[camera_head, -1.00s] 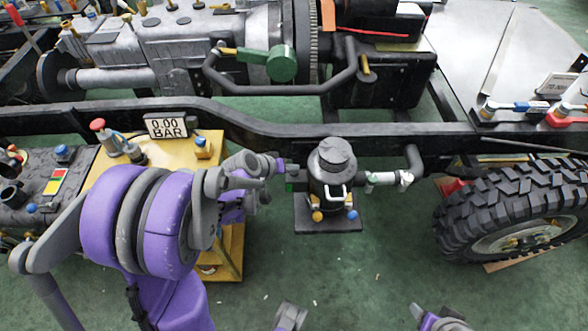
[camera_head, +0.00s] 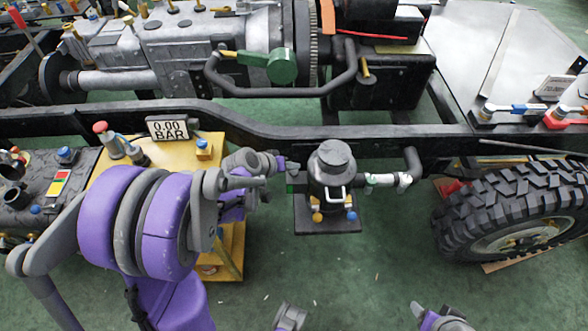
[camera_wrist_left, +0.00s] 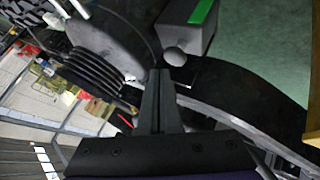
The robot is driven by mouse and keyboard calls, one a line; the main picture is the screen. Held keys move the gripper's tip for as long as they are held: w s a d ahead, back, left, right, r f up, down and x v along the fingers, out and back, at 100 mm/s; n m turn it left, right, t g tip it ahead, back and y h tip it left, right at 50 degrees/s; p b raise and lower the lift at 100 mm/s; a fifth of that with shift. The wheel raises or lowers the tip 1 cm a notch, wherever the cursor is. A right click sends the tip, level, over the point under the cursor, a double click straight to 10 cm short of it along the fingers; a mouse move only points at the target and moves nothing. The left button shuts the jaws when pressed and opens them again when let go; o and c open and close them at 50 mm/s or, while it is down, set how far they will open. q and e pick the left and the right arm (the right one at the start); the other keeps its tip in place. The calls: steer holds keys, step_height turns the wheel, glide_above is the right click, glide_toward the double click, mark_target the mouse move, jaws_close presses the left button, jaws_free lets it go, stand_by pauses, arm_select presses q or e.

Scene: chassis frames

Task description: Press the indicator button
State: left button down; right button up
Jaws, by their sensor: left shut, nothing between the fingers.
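A black cylindrical unit (camera_head: 331,180) stands on a dark square plate beside the chassis rail. On its left side is a small dark box with a green strip (camera_head: 293,187). In the left wrist view this box (camera_wrist_left: 188,30) shows large, with a rounded grey knob (camera_wrist_left: 175,57) on its near end; I cannot tell for sure that this is the indicator button. My left gripper (camera_head: 284,165) is shut and empty, just left of the unit at the box. In the wrist view its fingertips (camera_wrist_left: 158,74) are close beside the knob; contact cannot be told.
The black chassis rail (camera_head: 270,130) runs behind. A pipe and valve (camera_head: 385,180) lie right of the unit, then a large tyre (camera_head: 515,212).

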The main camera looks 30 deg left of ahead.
mark_target(292, 174)
arm_select(q)
steer(key=shift+r, duration=0.1)
step_height(292, 174, up, 5)
steer(key=p, duration=0.4)
stand_by(0.3)
stand_by(0.7)
steer(key=s+d+r+m+g+y+p, duration=0.1)
steer(key=s+d+r, duration=0.4)
steer(key=s, duration=0.5)
steer(key=s+d+r+m+g+y+p, duration=0.1)
steer(key=s+d+r+m+p, duration=0.3)
steer(key=s, duration=0.6)
steer(key=shift+d+r+m+g+y+p, duration=0.4)
steer(key=shift+d+r+g, duration=0.3)
steer(key=shift+r, duration=0.45)
